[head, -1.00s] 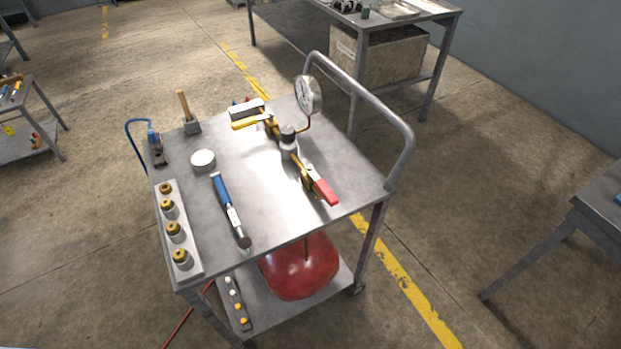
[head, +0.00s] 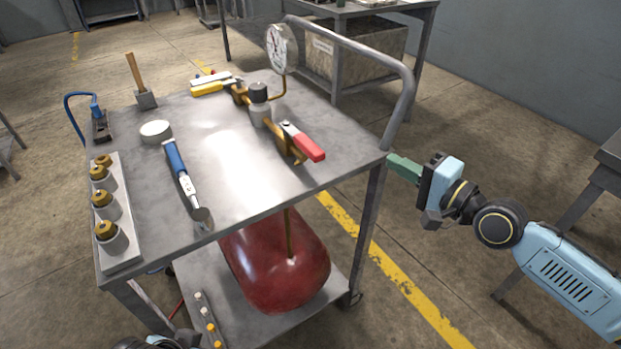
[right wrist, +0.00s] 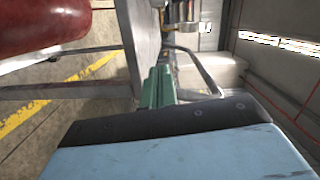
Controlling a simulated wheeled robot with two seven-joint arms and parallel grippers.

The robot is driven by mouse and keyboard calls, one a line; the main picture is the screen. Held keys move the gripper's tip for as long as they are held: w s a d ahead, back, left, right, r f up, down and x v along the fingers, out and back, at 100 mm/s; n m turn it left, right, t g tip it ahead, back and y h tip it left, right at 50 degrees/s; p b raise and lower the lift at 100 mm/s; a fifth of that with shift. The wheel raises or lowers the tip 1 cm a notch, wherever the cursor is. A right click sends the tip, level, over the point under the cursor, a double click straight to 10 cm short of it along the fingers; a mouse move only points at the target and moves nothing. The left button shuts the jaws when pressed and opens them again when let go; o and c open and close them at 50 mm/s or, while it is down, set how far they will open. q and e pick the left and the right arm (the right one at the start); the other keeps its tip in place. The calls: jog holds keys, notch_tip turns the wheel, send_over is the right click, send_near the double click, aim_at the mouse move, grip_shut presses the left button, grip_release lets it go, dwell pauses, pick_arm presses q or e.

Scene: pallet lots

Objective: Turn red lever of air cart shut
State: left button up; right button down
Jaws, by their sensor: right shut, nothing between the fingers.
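The air cart (head: 235,165) is a grey metal cart with a brass pipe assembly on its top. The red lever (head: 308,144) is at the right end of that assembly, near the cart's right side, and points towards the lower right. A yellow lever (head: 207,89) is at the far end. My right gripper (head: 401,167) is just off the cart's right corner, below and right of the red lever and apart from it. Its green fingers are shut and empty; they also show in the right wrist view (right wrist: 158,86).
A pressure gauge (head: 279,48) stands behind the valves, and the push handle (head: 400,75) arches along the right edge. A red tank (head: 275,265) sits below.

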aim_at(301, 142)
jog(key=shift+g+y, duration=0.5)
jog(key=shift+y, duration=0.4)
jog(key=w+a, duration=0.1)
jog(key=a, duration=0.2)
jog(key=w+a+r+b, duration=0.1)
jog(key=a, duration=0.2)
jog(key=w+a+r, duration=0.1)
jog(key=a, duration=0.2)
jog(key=shift+w+a+r, duration=0.25)
jog(key=shift+w+a, duration=0.1)
jog(key=shift+s+a+p, duration=0.3)
jog(key=shift+s+a, duration=0.5)
jog(key=shift+a, duration=0.35)
pick_arm(q)
jog(key=shift+s+a+r+g, duration=0.25)
jog(key=shift+s+a+r, duration=0.1)
jog(key=shift+s, duration=0.3)
jog(key=shift+s+a+r+g, duration=0.2)
jog(key=shift+s+r+g, duration=0.1)
jog(key=shift+s, duration=0.3)
pick_arm(e)
jog(key=shift+s+a, duration=0.3)
jog(key=shift+a, duration=0.2)
pick_arm(q)
jog(key=shift+w, duration=0.1)
